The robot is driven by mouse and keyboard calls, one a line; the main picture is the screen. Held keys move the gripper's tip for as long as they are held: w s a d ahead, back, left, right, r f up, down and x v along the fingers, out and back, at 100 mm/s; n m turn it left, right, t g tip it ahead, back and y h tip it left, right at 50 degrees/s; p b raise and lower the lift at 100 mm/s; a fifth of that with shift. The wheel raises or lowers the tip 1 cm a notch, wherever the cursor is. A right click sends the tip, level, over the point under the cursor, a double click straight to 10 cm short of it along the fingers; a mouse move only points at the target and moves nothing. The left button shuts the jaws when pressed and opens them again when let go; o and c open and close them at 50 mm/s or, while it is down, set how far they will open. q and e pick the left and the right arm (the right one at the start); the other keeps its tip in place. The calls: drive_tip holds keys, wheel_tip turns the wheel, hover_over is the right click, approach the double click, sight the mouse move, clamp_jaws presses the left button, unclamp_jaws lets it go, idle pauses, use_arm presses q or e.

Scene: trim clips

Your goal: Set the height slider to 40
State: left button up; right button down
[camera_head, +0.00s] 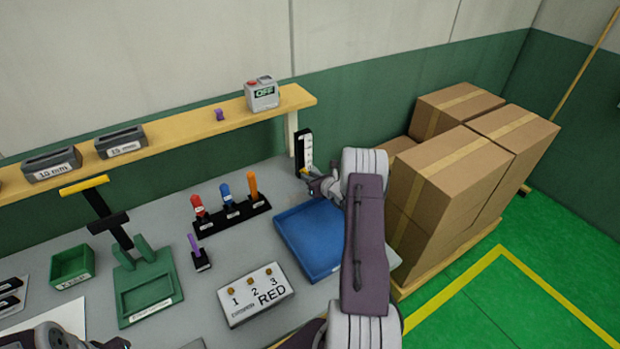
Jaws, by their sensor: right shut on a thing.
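The height slider (304,148) is an upright black-framed scale with a pale face, at the back right of the bench. Its marks are too small to read. My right gripper (308,174) is at the lower part of the slider, shut on what looks like its knob, which is mostly hidden by the fingers. My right arm comes up from the bottom and covers the area right of the slider. Part of my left gripper (112,343) shows at the bottom left edge, cut off by the frame, so its jaws cannot be judged.
A blue tray (307,236) lies just in front of the slider. A rack (232,217) with coloured tools stands to the left. A grey OFF box (262,95) sits on the shelf (190,126) above. Stacked cartons (450,180) stand close on the right of my arm.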

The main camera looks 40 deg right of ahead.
wheel_tip(320, 180, up, 12)
drive_tip(key=p, duration=0.3)
drive_tip(key=shift+r, duration=0.25)
drive_tip(key=c, duration=1.3)
unclamp_jaws()
drive_tip(key=shift+s, duration=0.1)
drive_tip(key=b+v, duration=0.2)
drive_tip(key=v, duration=0.7)
